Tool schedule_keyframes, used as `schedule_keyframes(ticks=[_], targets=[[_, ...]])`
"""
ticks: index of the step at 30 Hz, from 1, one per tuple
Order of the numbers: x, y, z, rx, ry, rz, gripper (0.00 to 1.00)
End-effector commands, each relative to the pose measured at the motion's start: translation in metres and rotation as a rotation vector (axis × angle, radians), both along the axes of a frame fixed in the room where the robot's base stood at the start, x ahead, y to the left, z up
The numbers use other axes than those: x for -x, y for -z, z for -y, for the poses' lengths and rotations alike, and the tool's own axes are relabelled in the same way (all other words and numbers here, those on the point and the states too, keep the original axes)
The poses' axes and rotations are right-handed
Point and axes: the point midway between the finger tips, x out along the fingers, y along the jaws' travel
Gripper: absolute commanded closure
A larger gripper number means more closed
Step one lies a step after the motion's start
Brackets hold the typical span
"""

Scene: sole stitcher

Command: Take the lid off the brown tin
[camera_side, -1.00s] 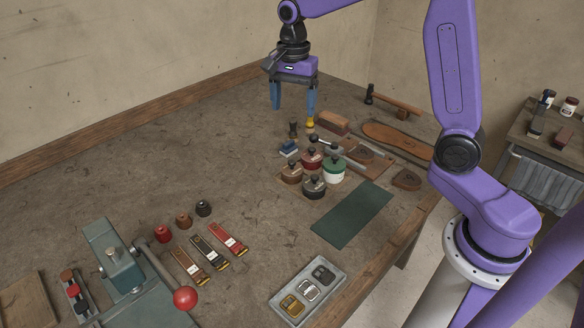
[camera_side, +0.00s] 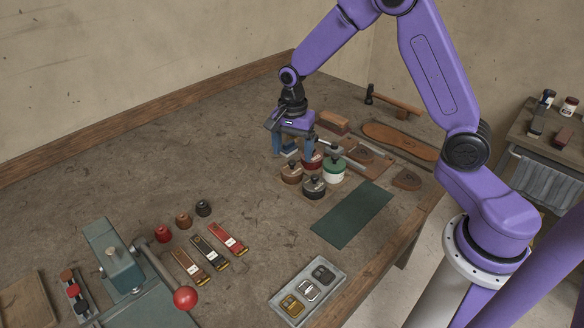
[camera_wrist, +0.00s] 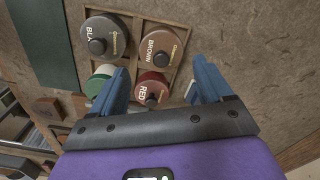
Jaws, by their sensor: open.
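The brown tin (camera_side: 291,175) stands at the left of a close group of tins. Its lid, with a dark knob, is on. The wrist view shows its lid from above, lettered BROWN (camera_wrist: 166,40). My gripper (camera_side: 292,153) is open and low over the group, close behind the brown tin in the side view. In the wrist view the fingers of my gripper (camera_wrist: 159,68) are spread either side of the red tin's area, with the brown lid just ahead of the fingertips. Nothing is between the fingers; I cannot tell their exact height.
The red tin (camera_wrist: 152,88), black tin (camera_wrist: 104,38) and green tin (camera_wrist: 97,83) stand close by in a wooden divided tray. A dark green mat (camera_side: 352,214) lies in front and is bare. Open bench lies left of the tins.

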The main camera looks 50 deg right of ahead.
Motion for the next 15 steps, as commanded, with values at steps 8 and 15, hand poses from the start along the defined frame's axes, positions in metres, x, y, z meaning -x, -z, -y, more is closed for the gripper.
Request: schedule_keyframes(ticks=[8, 15], targets=[[-0.001, 0.036, -0.001, 0.001, -0.001, -0.002, 0.21], [-0.002, 0.040, -0.001, 0.000, 0.000, 0.000, 0.21]])
